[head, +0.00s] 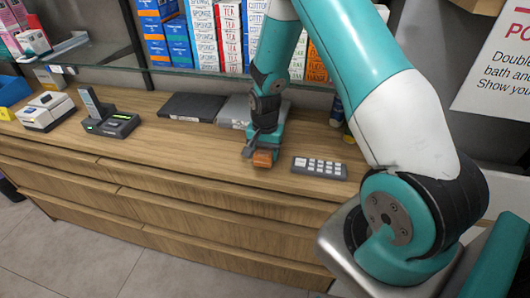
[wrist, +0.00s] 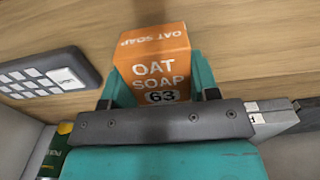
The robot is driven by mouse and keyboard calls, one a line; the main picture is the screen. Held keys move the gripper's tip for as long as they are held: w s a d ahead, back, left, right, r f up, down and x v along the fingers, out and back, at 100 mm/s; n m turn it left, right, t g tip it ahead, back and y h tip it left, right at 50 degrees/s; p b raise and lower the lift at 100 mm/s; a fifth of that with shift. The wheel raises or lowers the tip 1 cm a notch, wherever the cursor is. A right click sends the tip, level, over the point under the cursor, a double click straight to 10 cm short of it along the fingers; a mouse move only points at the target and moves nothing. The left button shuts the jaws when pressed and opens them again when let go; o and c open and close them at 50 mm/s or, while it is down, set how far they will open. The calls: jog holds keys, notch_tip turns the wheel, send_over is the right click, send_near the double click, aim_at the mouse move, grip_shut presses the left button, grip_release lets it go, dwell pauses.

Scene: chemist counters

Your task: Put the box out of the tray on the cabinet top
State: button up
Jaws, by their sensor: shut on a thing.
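An orange box marked OAT SOAP 63 (wrist: 160,65) is between the two fingers of my gripper (wrist: 158,85) in the wrist view. My gripper is shut on it. In the head view the box (head: 263,158) shows below my gripper (head: 262,150), at the wooden cabinet top (head: 215,152). Whether the box touches the wood is hard to tell. A grey flat tray-like thing (head: 234,111) lies behind my gripper, partly hidden by my arm. I cannot tell for sure that it is the tray.
A grey keypad (head: 319,168) lies just right of the box. A dark flat slab (head: 192,107), a phone (head: 110,120) and a white card machine (head: 45,111) stand to the left. A glass shelf (head: 190,70) with boxes is behind. The wood left of my gripper is clear.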

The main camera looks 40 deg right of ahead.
aim_at(259, 154)
jog(key=shift+f, duration=0.5)
jog(key=shift+f, duration=0.1)
jog(key=o, duration=0.9)
notch_tip(259, 154, up, 12)
jog(key=shift+f+b, duration=0.2)
jog(key=shift+b, duration=1)
jog(key=s+a+r+n+y, duration=0.1)
jog(key=s+a+r+n, duration=0.45)
jog(key=a, duration=0.25)
jog(key=s+a+r+n+y, duration=0.1)
jog(key=s+a+r+n, duration=0.3)
jog(key=a+r, duration=0.3)
jog(key=s+a+n, duration=0.2)
jog(key=s, duration=0.2)
jog(key=s+a+r+n+y, duration=0.1)
jog(key=s+a+n, duration=0.2)
jog(key=s, duration=0.1)
jog(key=s+a+r+n+y, duration=0.1)
jog(key=s+a+n, duration=0.1)
jog(key=s+n, duration=0.1)
jog(key=shift+s+a+r, duration=0.15)
jog(key=shift+s, duration=0.3)
jog(key=shift+s+a+r, duration=0.1)
jog(key=shift+s, duration=0.35)
